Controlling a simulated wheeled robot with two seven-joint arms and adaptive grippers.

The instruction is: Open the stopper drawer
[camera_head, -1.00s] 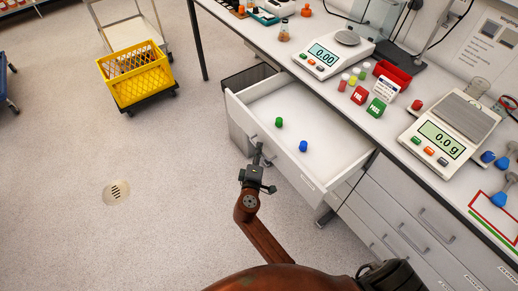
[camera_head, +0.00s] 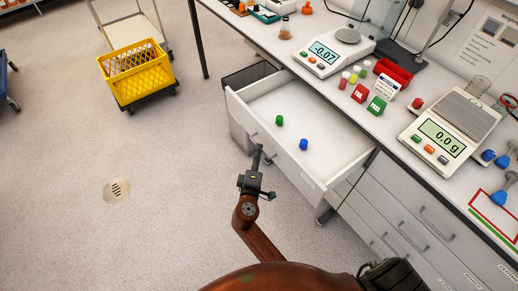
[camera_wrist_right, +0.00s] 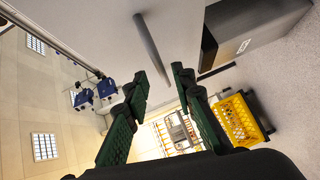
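The white drawer (camera_head: 293,168) stands pulled out from under the bench, its inside showing. A green stopper (camera_head: 279,120) and a blue stopper (camera_head: 303,144) lie apart on its floor. My right gripper (camera_head: 259,150) is at the outer face of the drawer front, by its left part. In the right wrist view my right gripper (camera_wrist_right: 160,84) has its two dark green fingers apart. The grey bar handle (camera_wrist_right: 150,48) shows ahead, its near end appearing between the fingertips. I cannot tell whether a finger touches it. My left gripper is out of view.
Closed drawers (camera_head: 405,222) with bar handles are to the right. A dark bin (camera_head: 243,77) is beside the open drawer. A yellow crate (camera_head: 138,80) stands on the floor at upper left. Scales (camera_head: 322,54) and a red tray (camera_head: 391,72) are on the bench.

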